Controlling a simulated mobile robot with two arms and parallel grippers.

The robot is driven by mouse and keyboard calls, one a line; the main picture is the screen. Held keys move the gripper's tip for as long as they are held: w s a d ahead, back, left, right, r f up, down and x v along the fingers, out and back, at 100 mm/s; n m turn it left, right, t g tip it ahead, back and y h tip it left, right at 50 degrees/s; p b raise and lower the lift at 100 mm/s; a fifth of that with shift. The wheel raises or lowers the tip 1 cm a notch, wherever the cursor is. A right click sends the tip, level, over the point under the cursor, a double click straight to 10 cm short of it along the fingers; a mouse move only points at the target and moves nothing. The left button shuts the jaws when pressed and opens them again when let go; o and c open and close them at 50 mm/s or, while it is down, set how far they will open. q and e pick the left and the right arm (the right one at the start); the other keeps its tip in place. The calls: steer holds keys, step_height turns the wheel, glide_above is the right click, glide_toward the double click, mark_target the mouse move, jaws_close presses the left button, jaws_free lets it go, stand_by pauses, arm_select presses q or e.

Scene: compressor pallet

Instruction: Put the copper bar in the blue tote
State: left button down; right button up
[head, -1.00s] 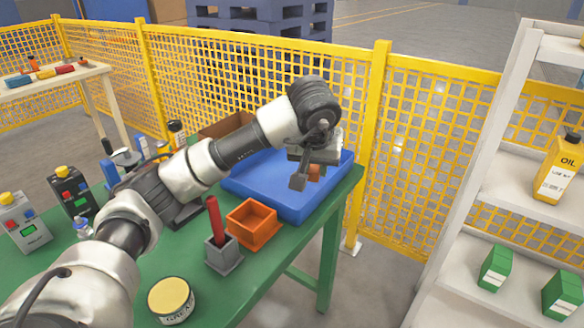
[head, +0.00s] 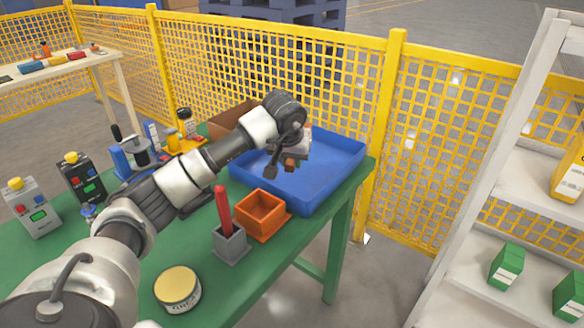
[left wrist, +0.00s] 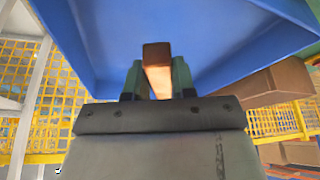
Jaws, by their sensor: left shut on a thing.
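The blue tote (head: 325,188) is an open, shallow tray near the right end of the green table. It also fills much of the left wrist view (left wrist: 225,35). My left gripper (head: 289,160) is over the left part of the tote in the head view, partly hidden by its own wrist. It is shut on the copper bar (left wrist: 156,62), which sticks out between the two fingers with its end toward the tote. In the head view only a small reddish-brown piece of the bar (head: 289,166) shows. I cannot tell whether it touches the tote floor. My right gripper is not in view.
In front of the tote are an orange box (head: 262,214) and a grey holder (head: 230,243) with a red-handled tool. A cardboard box (head: 232,118) stands behind. A round yellow-lidded tin (head: 178,288) is near the front edge. Yellow mesh fencing (head: 440,150) runs behind the table.

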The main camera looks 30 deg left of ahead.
arm_select(q)
step_height(320, 180, down, 3)
steer(key=shift+r, duration=0.2)
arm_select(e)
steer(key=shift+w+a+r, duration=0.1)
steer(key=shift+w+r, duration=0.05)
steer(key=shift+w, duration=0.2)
arm_select(q)
steer(key=shift+f, duration=0.25)
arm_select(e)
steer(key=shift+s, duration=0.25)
arm_select(q)
steer(key=shift+f, duration=0.1)
steer(key=shift+f+b, duration=0.35)
steer(key=c, duration=0.9)
jaws_free()
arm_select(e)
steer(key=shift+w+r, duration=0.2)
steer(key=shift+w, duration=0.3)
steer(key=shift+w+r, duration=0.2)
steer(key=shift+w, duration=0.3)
arm_select(q)
steer(key=shift+r, duration=0.1)
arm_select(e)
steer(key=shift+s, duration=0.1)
